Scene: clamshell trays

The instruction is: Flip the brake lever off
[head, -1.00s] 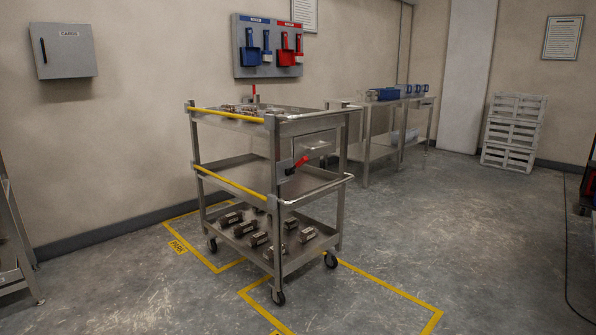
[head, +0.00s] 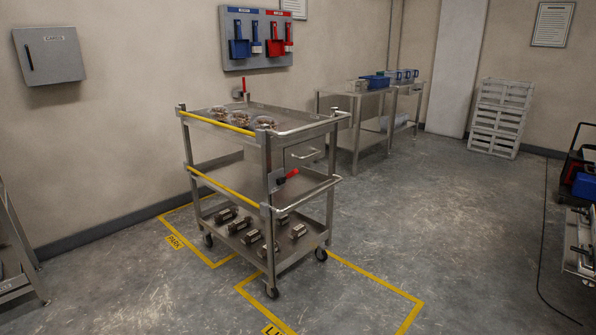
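A three-shelf steel cart (head: 222,184) with yellow edge strips stands ahead of me, partly inside yellow floor lines. A brake lever with a red handle (head: 288,175) sits on the cart's near right post, at middle-shelf height. The handle slants up to the right from its dark bracket. A second small red-topped piece (head: 242,84) rises at the cart's far top corner. The bottom shelf holds several metal blocks (head: 252,237). Neither gripper shows in the head view.
Steel tables (head: 358,110) with blue bins stand behind the cart to the right. White crates (head: 500,117) are stacked near the back wall. A black cable (head: 543,240) lies on the floor at right. Open floor lies in front and right of the cart.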

